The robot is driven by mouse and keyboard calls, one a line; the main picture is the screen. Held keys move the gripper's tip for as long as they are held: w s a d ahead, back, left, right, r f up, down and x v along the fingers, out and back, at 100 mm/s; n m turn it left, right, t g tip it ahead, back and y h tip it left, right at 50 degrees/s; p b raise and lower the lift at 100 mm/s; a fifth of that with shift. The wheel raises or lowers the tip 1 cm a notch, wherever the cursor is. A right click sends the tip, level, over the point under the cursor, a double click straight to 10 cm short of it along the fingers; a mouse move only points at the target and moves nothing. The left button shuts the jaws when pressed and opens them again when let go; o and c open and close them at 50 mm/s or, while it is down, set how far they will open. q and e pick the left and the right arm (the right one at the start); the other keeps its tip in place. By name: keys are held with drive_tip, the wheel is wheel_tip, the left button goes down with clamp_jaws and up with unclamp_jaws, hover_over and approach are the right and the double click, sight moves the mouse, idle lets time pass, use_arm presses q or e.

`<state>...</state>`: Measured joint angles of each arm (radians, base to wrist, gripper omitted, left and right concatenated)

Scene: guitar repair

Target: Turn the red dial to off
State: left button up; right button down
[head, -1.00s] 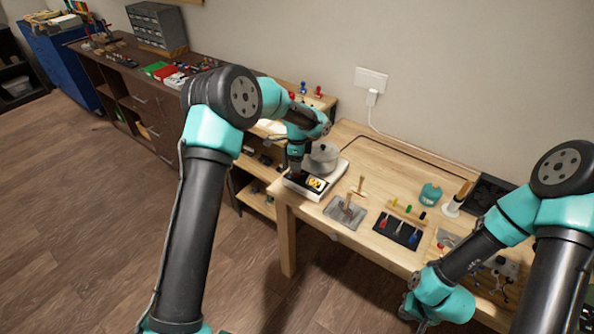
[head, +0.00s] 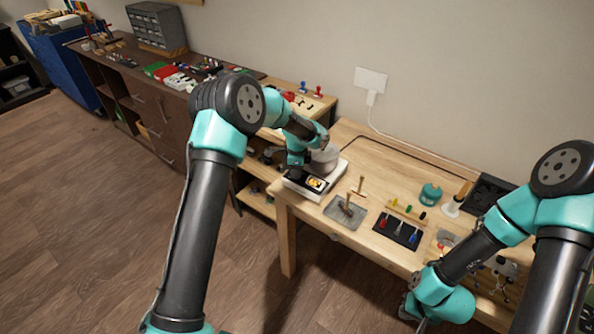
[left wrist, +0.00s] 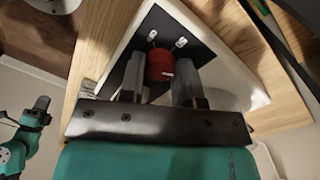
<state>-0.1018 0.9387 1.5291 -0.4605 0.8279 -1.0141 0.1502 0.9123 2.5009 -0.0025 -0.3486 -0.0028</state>
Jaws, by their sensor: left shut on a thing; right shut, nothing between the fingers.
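The red dial (left wrist: 160,65) sits on a black panel (left wrist: 208,48) of a white hotplate (left wrist: 125,52) in the left wrist view. My left gripper (left wrist: 160,75) is shut on the dial, one finger on each side. In the head view my left gripper (head: 294,172) is down at the front left of the hotplate (head: 335,176) and hides the dial.
A grey tray (head: 345,213) and a black mat (head: 397,229) with screwdrivers lie to the right on the wooden bench (head: 385,165). A shelf unit stands left of the bench.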

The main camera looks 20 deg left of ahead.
use_arm(q)
drive_tip(key=c, duration=0.3)
drive_tip(key=shift+n, duration=0.5)
drive_tip(key=n, duration=0.4)
drive_tip(key=shift+a+n, duration=0.1)
drive_tip(key=shift+n, duration=0.2)
drive_tip(key=n, duration=0.6)
drive_tip(key=shift+h, duration=0.4)
drive_tip(key=n, duration=0.6)
drive_tip(key=shift+s+n+t, duration=0.1)
drive_tip(key=shift+n+t, duration=0.2)
drive_tip(key=shift+n, duration=0.1)
drive_tip(key=n, duration=0.5)
drive_tip(key=shift+n, duration=0.3)
